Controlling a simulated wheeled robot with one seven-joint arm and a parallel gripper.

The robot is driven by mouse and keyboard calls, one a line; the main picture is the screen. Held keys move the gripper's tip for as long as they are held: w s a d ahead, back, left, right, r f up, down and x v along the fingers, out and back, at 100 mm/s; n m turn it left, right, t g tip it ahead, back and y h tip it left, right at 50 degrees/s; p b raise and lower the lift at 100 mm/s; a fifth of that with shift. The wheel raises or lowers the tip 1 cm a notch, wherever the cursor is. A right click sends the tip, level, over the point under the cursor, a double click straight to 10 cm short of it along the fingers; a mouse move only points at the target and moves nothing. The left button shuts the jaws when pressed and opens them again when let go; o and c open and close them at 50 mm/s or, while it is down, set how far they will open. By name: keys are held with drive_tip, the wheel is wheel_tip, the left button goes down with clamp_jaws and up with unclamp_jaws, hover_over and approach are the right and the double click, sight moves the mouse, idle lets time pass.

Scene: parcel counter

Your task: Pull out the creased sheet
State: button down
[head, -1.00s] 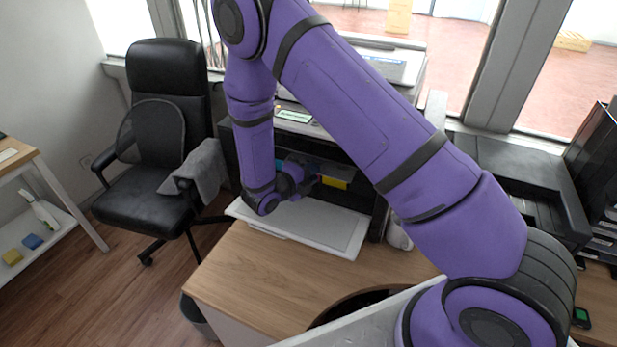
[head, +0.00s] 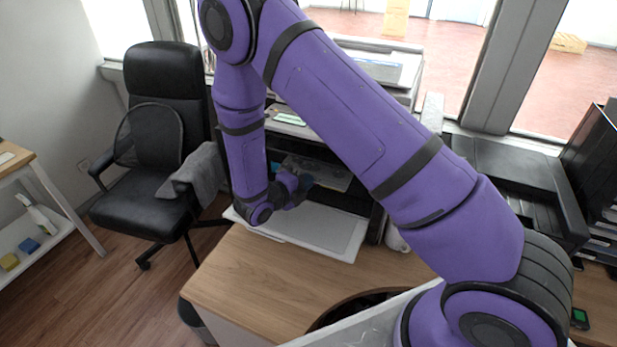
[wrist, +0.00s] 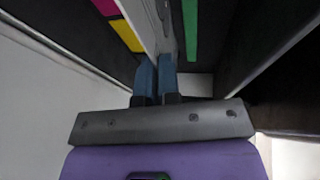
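The printer (head: 372,228) stands on the counter with its front open. A greyish, uneven sheet (head: 325,176), which I take to be the creased sheet, shows in that opening, beside my gripper (head: 303,184). In the wrist view my gripper (wrist: 157,66) has its two blue fingers close together, with a pale, thin sheet (wrist: 150,32) seen nearly edge-on running from between them into the machine. The fingers look shut on it. The sheet's inner end is hidden, and my arm covers part of the printer.
A white paper tray (head: 325,228) sticks out below the opening. Magenta (wrist: 106,7) and yellow (wrist: 127,36) marks and a green strip (wrist: 190,30) flank the fingers closely. Bare wooden counter (head: 255,275) lies in front; a black chair (head: 150,150) stands to the left.

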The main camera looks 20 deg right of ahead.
drive_tip(key=shift+s+a+r, duration=0.15)
drive_tip(key=shift+s+a, duration=4.9)
drive_tip(key=shift+a+r, duration=0.1)
drive_tip(key=s+a+r, duration=0.2)
drive_tip(key=shift+s+a+r, duration=0.35)
drive_tip(key=shift+s+r, duration=0.05)
